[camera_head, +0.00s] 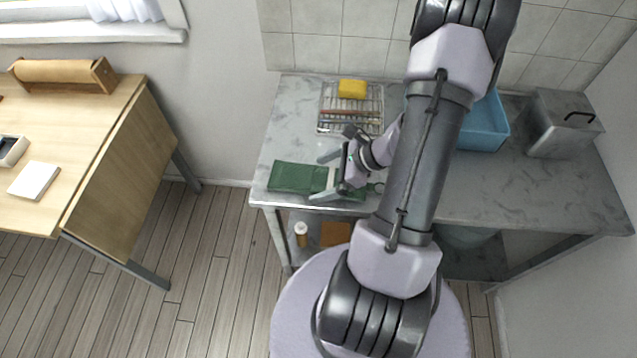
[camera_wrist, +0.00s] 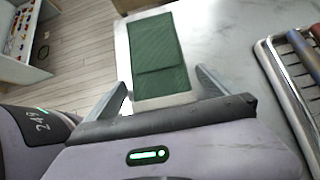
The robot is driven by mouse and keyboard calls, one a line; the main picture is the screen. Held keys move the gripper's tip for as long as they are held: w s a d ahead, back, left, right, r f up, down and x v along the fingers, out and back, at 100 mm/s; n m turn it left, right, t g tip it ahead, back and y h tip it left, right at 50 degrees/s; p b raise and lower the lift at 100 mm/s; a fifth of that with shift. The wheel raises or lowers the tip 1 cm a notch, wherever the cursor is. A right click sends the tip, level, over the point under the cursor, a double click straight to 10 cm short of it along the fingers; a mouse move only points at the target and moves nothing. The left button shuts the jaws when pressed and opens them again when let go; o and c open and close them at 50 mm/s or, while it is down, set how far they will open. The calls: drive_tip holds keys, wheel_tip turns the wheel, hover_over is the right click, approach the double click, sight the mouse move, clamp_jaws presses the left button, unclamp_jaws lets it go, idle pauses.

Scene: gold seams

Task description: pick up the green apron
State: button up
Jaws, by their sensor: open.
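The green apron (camera_head: 297,178) lies folded flat at the front left corner of the marbled counter (camera_head: 285,140). In the wrist view the apron (camera_wrist: 156,55) is a dark green folded rectangle with a seam across it. My gripper (camera_head: 324,176) is open, close above the right part of the apron, and hides some of it. In the wrist view my gripper's fingers (camera_wrist: 163,90) stand apart on either side of the apron's near end. I cannot tell whether they touch it.
A wire rack (camera_head: 322,122) with brushes and a yellow sponge (camera_head: 352,89) stands behind the gripper. A blue basin (camera_head: 484,125) and a metal box (camera_head: 562,124) stand on the right. A wooden table (camera_head: 122,165) is on the left, with floor between.

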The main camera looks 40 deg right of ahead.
drive_tip(key=shift+r, duration=0.1)
drive_tip(key=shift+c, duration=0.2)
drive_tip(key=c, duration=1.5)
